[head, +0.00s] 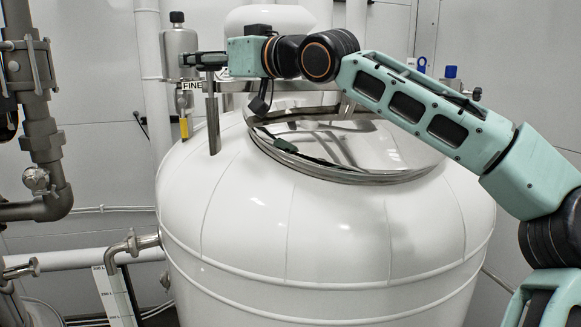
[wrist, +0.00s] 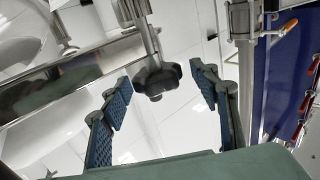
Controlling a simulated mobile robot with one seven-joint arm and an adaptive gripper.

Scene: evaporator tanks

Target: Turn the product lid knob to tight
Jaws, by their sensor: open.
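The polished round steel lid (head: 345,150) lies on top of the large white tank (head: 330,235). In the wrist view, a dark lobed knob (wrist: 155,82) on a metal rod stands between the two fingers of my gripper (wrist: 162,76). Clear gaps show on both sides of the knob, and the fingers look apart from it. In the head view, my gripper (head: 202,60) reaches left above the tank, near the top of an upright metal post (head: 213,118). I cannot make out the lobed knob in the head view.
A steel canister (head: 178,52) with a black top stands just left of my gripper. Grey piping (head: 42,135) runs along the far left. A blue panel (wrist: 283,80) shows at the right of the wrist view.

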